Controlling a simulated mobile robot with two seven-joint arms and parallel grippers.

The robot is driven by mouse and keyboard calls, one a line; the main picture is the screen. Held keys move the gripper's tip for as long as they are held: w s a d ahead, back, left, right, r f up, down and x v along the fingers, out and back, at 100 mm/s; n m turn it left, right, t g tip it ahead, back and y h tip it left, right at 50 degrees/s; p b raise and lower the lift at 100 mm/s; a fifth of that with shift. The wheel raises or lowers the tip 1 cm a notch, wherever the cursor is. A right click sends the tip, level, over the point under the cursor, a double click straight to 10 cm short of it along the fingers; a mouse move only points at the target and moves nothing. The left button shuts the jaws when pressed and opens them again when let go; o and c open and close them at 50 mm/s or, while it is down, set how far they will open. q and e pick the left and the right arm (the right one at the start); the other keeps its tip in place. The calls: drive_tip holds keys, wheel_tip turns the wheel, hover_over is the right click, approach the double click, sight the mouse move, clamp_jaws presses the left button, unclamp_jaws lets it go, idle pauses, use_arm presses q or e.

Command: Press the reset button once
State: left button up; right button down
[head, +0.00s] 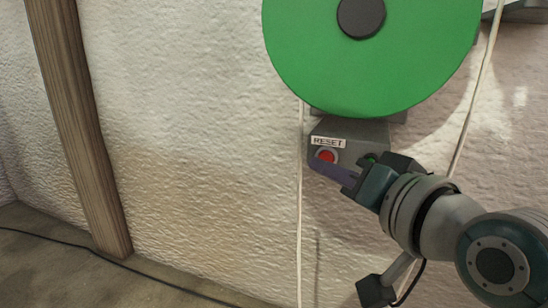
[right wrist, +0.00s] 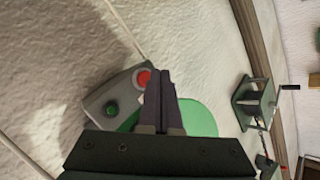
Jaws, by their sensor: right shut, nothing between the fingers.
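The red reset button (head: 326,156) sits on a grey box (head: 350,132) on the wall, under a white RESET label (head: 328,142). A green button (head: 369,159) lies to its right, partly hidden by my gripper. My right gripper (head: 318,164) is shut and empty, its fingertips close beside the lower edge of the red button. In the right wrist view, the red button (right wrist: 143,77) shows just left of the fingertips (right wrist: 158,72). I cannot tell whether they touch it. The green button (right wrist: 112,111) is farther left. My left gripper is not in view.
A large green disc (head: 400,60) with a dark hub (head: 361,16) is just above the box. Pale cords (head: 299,210) run down the wall on both sides. A wooden post (head: 75,120) stands at the left. The wall between post and box is clear.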

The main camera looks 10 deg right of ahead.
drive_tip(key=shift+w+d, duration=0.1)
drive_tip(key=shift+w, duration=0.05)
idle(0.7)
drive_tip(key=shift+w+d, duration=0.15)
drive_tip(key=shift+w, duration=0.05)
drive_tip(key=shift+w+d, duration=0.3)
drive_tip(key=shift+w, duration=0.15)
idle(0.8)
drive_tip(key=shift+s, duration=0.1)
drive_tip(key=shift+s+a+p, duration=0.55)
drive_tip(key=shift+s+p, duration=0.15)
drive_tip(key=shift+p, duration=0.2)
